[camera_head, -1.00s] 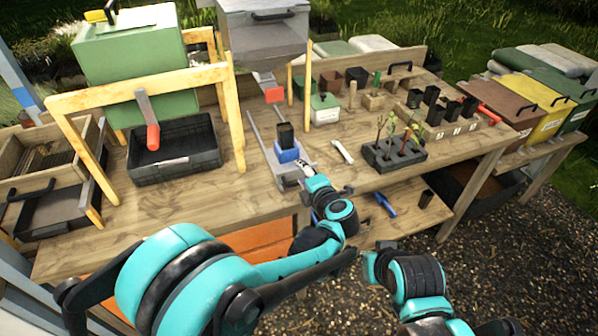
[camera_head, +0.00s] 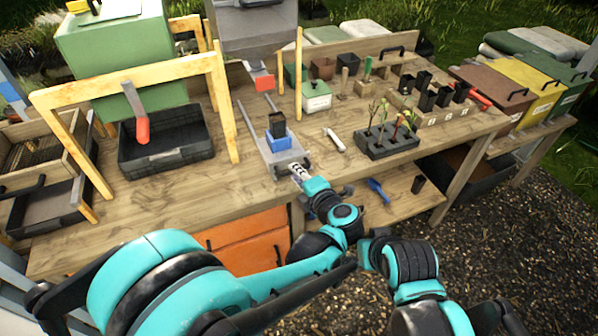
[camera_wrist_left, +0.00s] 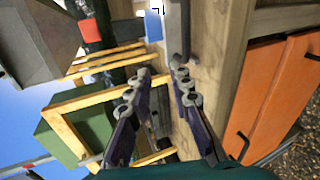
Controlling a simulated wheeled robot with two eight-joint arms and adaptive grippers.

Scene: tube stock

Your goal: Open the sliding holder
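The sliding holder (camera_head: 258,138) is a grey plate on rails on the wooden bench, below the grey hopper. A blue block (camera_head: 279,142) with a dark pot (camera_head: 277,121) sits on it. My left gripper (camera_head: 297,171) is at the holder's front end, near the bench's front edge. In the left wrist view its two fingers (camera_wrist_left: 162,76) are apart, with bench and timber showing between them. The holder's grey edge (camera_wrist_left: 177,25) lies just beyond the fingertips there. I cannot tell whether they touch it. My right arm shows at lower right; its gripper cannot be made out.
A white-handled tool (camera_head: 334,139) and a dark seedling tray (camera_head: 386,148) lie right of the holder. A black crate (camera_head: 165,162) under a wooden frame stands left. Orange drawers (camera_head: 247,240) are below the bench. Bare bench lies left of the holder.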

